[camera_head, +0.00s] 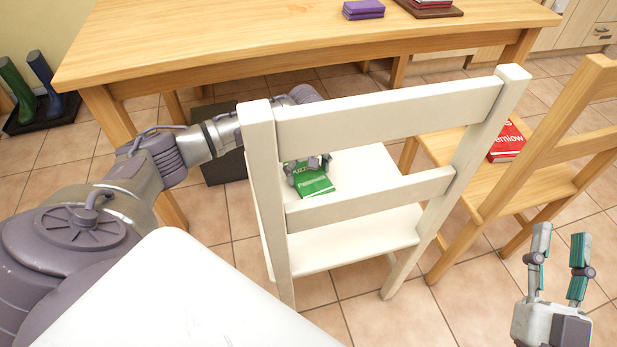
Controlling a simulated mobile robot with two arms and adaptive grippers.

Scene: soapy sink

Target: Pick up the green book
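The green book (315,184) lies on the seat of the white chair (352,228), seen between the slats of its backrest. My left arm reaches in from the left, passing behind the chair's left post. My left gripper (309,172) is right at the book's far edge, with its fingers on or just above the cover. The top slat hides part of the gripper, and I cannot tell whether the fingers grip the book. My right gripper (561,236) is at the lower right, fingers apart and empty, away from the book.
A wooden table (250,42) stands behind, with a purple book (363,10) on it. A wooden chair (545,178) on the right holds a red book (507,142). A dark box (225,168) is under the table. Boots (42,72) stand at far left.

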